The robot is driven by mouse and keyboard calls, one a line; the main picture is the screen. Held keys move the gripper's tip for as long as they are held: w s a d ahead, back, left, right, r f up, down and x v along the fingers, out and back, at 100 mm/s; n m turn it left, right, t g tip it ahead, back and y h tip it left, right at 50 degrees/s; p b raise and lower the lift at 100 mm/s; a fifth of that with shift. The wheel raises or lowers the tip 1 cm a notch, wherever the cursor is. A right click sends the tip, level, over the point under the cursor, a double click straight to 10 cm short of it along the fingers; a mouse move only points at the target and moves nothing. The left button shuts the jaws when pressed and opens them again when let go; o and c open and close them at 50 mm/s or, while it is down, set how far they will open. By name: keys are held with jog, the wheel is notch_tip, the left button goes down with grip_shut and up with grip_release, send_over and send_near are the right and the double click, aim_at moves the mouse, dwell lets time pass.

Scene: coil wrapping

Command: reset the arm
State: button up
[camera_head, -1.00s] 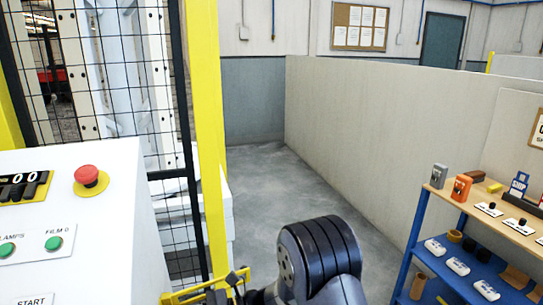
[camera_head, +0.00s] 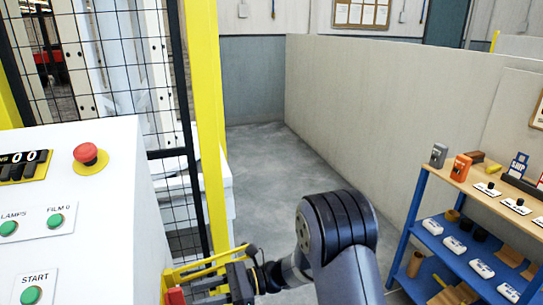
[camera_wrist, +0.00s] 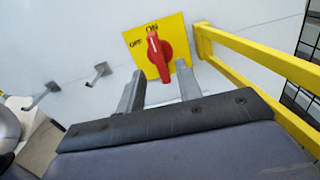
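A red rotary switch (camera_wrist: 159,54) sits on a yellow plate (camera_wrist: 179,40) marked ON and OFF on a pale wall. Its handle points to ON. In the wrist view my gripper (camera_wrist: 160,80) is open, its two grey fingers apart and pointing at the switch. The fingertips lie just below the knob, one toward each side; I cannot tell whether they touch it. In the head view my gripper (camera_head: 222,287) is low in the picture, beside the white control cabinet, with a red part (camera_head: 175,297) at its left.
A yellow guard rail (camera_wrist: 260,62) runs close to the right of the switch. The white control cabinet (camera_head: 100,215) has a red stop button (camera_head: 88,157) and green buttons. A blue shelf cart (camera_head: 417,215) stands at right. Grey floor (camera_head: 275,190) beyond my arm is clear.

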jog(key=a+n+b, duration=0.1)
jog(key=n+b, duration=0.2)
jog(key=s+a+n+b, duration=0.1)
jog(key=n+b, duration=0.2)
jog(key=b, duration=0.1)
jog(key=a+n+b, duration=0.2)
jog(key=n+b, duration=0.1)
jog(key=b, duration=0.1)
jog(key=shift+s+a+f, duration=0.1)
jog(key=shift+s, duration=0.1)
jog(key=shift+n, duration=0.4)
